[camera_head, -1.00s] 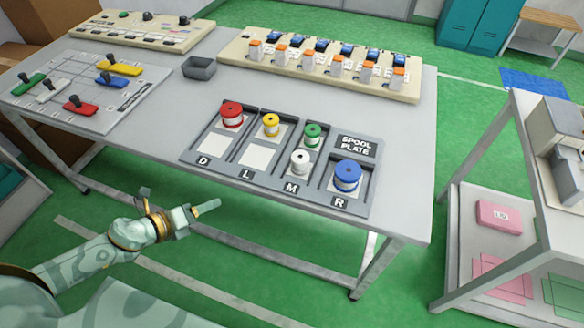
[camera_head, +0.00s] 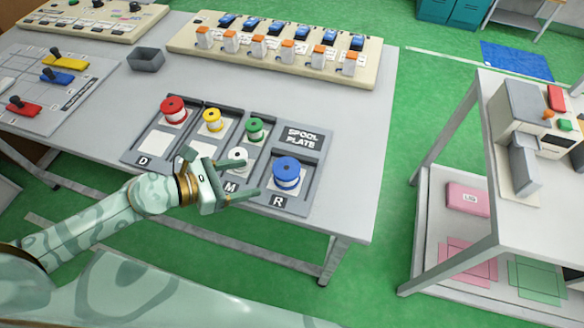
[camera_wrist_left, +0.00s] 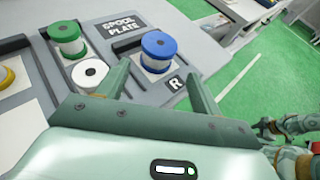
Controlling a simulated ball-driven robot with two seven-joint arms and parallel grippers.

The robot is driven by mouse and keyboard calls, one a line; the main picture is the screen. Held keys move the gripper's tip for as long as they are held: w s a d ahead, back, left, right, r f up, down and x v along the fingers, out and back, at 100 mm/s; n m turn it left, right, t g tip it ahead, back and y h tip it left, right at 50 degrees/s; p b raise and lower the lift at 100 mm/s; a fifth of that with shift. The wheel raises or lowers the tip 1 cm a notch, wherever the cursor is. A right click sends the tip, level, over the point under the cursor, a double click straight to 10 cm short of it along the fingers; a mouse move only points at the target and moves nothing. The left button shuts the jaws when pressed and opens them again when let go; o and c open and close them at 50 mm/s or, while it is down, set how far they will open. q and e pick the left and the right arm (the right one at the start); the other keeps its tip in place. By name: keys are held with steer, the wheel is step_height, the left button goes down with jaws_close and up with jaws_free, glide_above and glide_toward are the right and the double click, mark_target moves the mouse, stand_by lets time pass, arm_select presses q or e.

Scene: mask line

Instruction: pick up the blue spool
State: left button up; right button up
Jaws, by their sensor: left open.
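The blue spool (camera_head: 286,173) stands upright in the R slot of the grey spool plate (camera_head: 304,138), at the plate's right end. It also shows in the left wrist view (camera_wrist_left: 158,50), beyond the fingertips. My left gripper (camera_head: 251,180) is open and empty, over the front of the plate, just left of the blue spool and apart from it. In the left wrist view its two fingers (camera_wrist_left: 158,85) spread on either side of the R label, with the spool ahead of the gap. Pale green parts of mine at that view's right edge are too unclear to read as an open or shut gripper.
The white spool (camera_head: 238,158) is close beside the left fingers. Green (camera_head: 255,129), yellow (camera_head: 212,120) and red (camera_head: 173,110) spools stand farther left and back. A switch panel (camera_head: 270,55) lies behind. The table is bare right of the plate.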

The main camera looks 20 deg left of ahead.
mark_target(280, 173)
arm_select(q)
steer(key=x, duration=0.7)
steer(key=shift+w+d+f, duration=0.1)
steer(key=shift+w+f, duration=0.05)
steer(key=b+x, duration=0.1)
steer(key=x, duration=0.4)
steer(key=shift+f+b, duration=0.4)
steer(key=shift+r, duration=0.1)
steer(key=c, duration=0.8)
